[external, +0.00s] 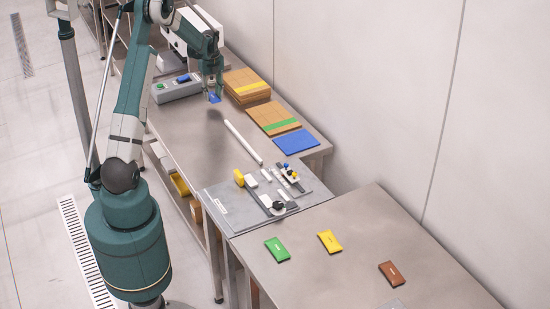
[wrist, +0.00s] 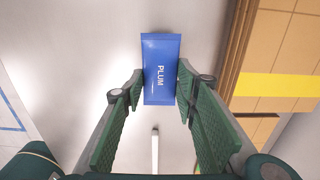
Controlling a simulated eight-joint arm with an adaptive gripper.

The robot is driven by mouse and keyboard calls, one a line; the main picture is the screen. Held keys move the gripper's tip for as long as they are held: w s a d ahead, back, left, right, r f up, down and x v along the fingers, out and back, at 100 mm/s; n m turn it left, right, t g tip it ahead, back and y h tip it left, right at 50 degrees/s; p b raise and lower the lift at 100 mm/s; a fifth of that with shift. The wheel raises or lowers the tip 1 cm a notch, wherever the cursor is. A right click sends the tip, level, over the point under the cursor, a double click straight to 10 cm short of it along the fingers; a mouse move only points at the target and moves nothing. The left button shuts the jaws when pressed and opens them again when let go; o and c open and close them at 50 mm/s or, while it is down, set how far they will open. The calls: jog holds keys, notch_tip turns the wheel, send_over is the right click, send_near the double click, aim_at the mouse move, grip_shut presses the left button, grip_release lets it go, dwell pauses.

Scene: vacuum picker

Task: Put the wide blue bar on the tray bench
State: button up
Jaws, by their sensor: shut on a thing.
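The blue bar (wrist: 160,52), printed "PLUM", is between the two green finger pads of my gripper (wrist: 160,90) in the wrist view. In the external view the bar (external: 214,98) hangs below my gripper (external: 212,88), above the far grey bench (external: 190,124). My gripper is shut on the bar near its lower half, and the bar is clear of the bench. A nearer bench (external: 345,274) bears a green bar (external: 277,249), a yellow bar (external: 329,242) and a brown bar (external: 391,273). I cannot tell which bench is the tray bench.
A white rod (external: 242,142) and a fixture plate (external: 231,208) are on the far bench. A grey box (external: 177,90) stands left.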

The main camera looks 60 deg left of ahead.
aim_at(213, 97)
jog(key=shift+f, duration=0.2)
jog(key=shift+f, duration=1.85)
jog(key=shift+f+b, duration=0.15)
jog(key=shift+b, duration=0.15)
jog(key=o, duration=0.9)
notch_tip(213, 97, up, 12)
jog(key=shift+r+p, duration=0.15)
jog(key=shift+p, duration=0.5)
